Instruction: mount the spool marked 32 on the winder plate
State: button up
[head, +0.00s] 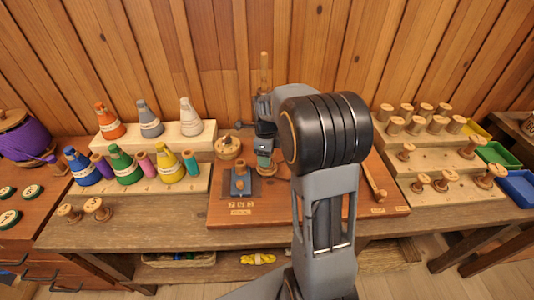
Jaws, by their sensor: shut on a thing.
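My gripper (265,152) points down over the wooden winder board (290,205), left of my large black arm joint. It is shut on a small wooden piece, which looks like a spool (263,169); the fingers hide much of it, and no number can be read on it. A dark blue-grey plate (240,188), which looks like the winder plate, lies just left of the gripper with a small wooden part standing on it. Several bare wooden spools (448,177) stand on the stepped rack at right, their marks too small to read. Two more spools (97,208) are at left.
Coloured thread cones (122,165) stand on a stepped rack at left. A round wooden knob (228,147) and an upright wooden post (264,72) are near the gripper. Green (497,155) and blue (518,186) trays lie at far right. My arm hides the board's middle.

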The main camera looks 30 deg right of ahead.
jog(key=o, duration=0.6)
jog(key=shift+f, duration=0.1)
jog(key=shift+o, duration=0.2)
notch_tip(320, 180, up, 11)
jog(key=p, duration=0.9)
